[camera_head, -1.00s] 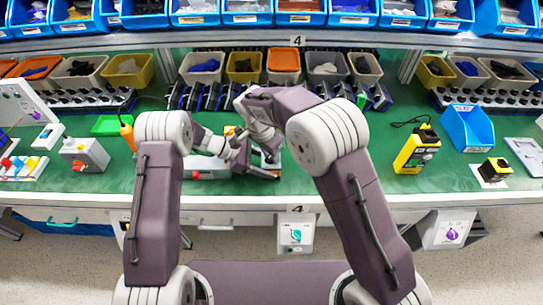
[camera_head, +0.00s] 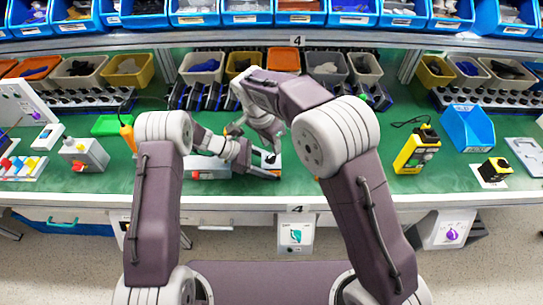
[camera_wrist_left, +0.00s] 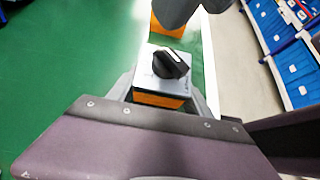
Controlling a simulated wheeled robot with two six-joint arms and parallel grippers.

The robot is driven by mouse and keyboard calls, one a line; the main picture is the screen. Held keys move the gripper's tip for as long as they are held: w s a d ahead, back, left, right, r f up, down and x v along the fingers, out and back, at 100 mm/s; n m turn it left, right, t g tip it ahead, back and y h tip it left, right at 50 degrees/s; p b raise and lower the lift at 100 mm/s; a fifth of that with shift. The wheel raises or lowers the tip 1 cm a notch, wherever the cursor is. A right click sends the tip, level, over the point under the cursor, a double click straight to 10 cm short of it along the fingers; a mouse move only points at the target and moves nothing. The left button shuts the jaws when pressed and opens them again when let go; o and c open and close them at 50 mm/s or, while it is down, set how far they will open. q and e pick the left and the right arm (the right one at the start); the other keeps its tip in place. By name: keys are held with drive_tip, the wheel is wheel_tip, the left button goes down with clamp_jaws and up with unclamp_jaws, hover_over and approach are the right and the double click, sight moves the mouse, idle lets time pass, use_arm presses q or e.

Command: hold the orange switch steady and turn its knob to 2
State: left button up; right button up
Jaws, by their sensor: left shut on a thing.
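The orange switch (camera_wrist_left: 158,98) has an orange body, a pale grey top and a black knob (camera_wrist_left: 170,63) with a white mark. In the left wrist view it sits between the two grey fingers of my left gripper (camera_wrist_left: 160,92), which is shut on its sides. The dial numbers are too small to read. In the head view my left gripper (camera_head: 262,170) is low over the bench and mostly hides the switch. My right gripper (camera_head: 253,143) is just above, fingers spread and empty. Its dark tip also shows at the top of the left wrist view (camera_wrist_left: 190,10), apart from the knob.
Another orange piece (camera_wrist_left: 168,25) lies beyond the switch. A grey box with a red button (camera_head: 84,154) stands left on the green bench (camera_head: 340,180). A yellow device (camera_head: 417,150) and a blue bin (camera_head: 467,128) stand right. Parts bins line the back.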

use_arm(q)
drive_tip(key=o, duration=1.5)
drive_tip(key=shift+f, duration=0.1)
drive_tip(key=shift+c, duration=0.2)
drive_tip(key=shift+a, duration=0.1)
drive_tip(key=v, duration=1.2)
